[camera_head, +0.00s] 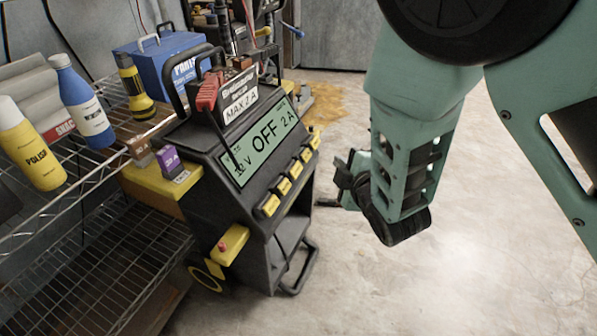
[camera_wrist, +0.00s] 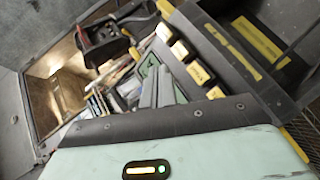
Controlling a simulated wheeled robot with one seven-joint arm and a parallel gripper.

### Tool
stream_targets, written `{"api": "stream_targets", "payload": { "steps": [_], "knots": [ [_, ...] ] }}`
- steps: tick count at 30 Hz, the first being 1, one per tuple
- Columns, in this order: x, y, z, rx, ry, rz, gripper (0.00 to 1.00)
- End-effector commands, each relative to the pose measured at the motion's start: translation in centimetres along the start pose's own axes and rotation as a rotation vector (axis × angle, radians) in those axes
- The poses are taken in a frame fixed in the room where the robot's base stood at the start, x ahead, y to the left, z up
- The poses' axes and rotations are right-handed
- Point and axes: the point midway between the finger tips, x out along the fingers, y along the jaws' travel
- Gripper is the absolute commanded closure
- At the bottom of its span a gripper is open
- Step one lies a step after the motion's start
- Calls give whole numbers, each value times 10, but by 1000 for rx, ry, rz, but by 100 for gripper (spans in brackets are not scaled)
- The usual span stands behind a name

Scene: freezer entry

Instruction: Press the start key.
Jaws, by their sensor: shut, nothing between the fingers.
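A black battery charger (camera_head: 245,215) stands by the shelf. Its green display (camera_head: 264,142) reads "12 V OFF 2 A". A row of several yellow keys (camera_head: 283,186) runs below the display; their labels are too small to read, so I cannot tell which is the start key. The keys also show in the wrist view (camera_wrist: 200,73). My gripper (camera_head: 333,197) is to the right of the charger, apart from the keys, partly hidden by my arm. In the wrist view its fingers (camera_wrist: 158,88) are together and empty, with the key row just to their right.
A wire shelf (camera_head: 95,270) at left holds a yellow polish bottle (camera_head: 32,150), a blue bottle (camera_head: 82,105) and a flashlight (camera_head: 134,88). A blue parts box (camera_head: 165,65) stands behind. A red-handled clamp (camera_head: 208,92) sits atop the charger. The concrete floor (camera_head: 470,235) at right is clear.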

Motion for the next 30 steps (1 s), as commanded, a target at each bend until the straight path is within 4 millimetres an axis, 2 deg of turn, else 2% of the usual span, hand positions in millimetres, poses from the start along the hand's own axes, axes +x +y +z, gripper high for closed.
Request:
{"api": "stream_targets", "payload": {
  "steps": [8,21,30],
  "knots": [
    [12,-10,-8,-1,3,0,100],
    [51,-39,-37,1,1,-1,100],
    [61,-45,-44,1,-1,-1,100]
  ]
}}
